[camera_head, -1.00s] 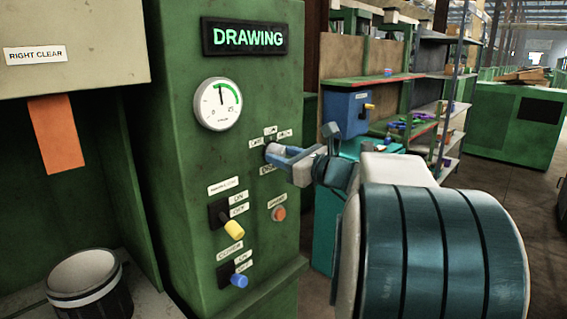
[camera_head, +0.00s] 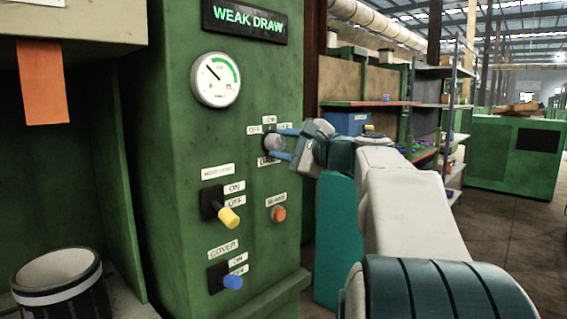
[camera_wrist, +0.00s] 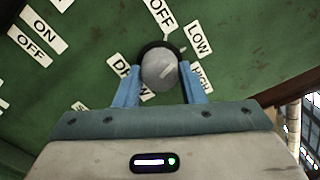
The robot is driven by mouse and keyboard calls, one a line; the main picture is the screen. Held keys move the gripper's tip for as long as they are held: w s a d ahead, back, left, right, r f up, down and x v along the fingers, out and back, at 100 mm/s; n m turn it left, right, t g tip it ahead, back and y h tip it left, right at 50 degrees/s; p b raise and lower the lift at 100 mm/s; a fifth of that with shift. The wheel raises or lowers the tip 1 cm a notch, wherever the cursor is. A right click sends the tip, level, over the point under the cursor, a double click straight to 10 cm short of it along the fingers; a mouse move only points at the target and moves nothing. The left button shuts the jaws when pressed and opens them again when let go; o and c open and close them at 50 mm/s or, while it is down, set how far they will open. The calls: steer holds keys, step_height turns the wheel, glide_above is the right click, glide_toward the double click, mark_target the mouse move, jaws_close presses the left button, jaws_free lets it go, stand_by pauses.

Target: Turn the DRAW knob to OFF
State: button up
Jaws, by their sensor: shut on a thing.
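The DRAW knob (camera_head: 272,143) is a round grey knob on the green machine panel, with OFF, LOW and HIGH labels around it. The fingers partly cover the HIGH and DRAW labels. The display (camera_head: 245,23) above reads WEAK DRAW. The gauge (camera_head: 216,79) needle points to the upper left.
Below are a yellow switch (camera_head: 229,217), a blue COVER switch (camera_head: 232,282) and an orange button (camera_head: 278,214). A bin (camera_head: 58,283) stands at the lower left, under an orange tag (camera_head: 43,82). Shelves (camera_head: 440,110) stand behind my arm.

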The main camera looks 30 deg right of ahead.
steer(key=n+b, duration=0.3)
steer(key=shift+f, duration=0.25)
steer(key=shift+r+n+b, duration=0.2)
steer(key=shift+n+b, duration=0.8)
steer(key=shift+n, duration=0.2)
steer(key=o, duration=1)
steer(key=shift+r, duration=0.1)
steer(key=v, duration=1.4)
steer(key=shift+p, duration=0.35)
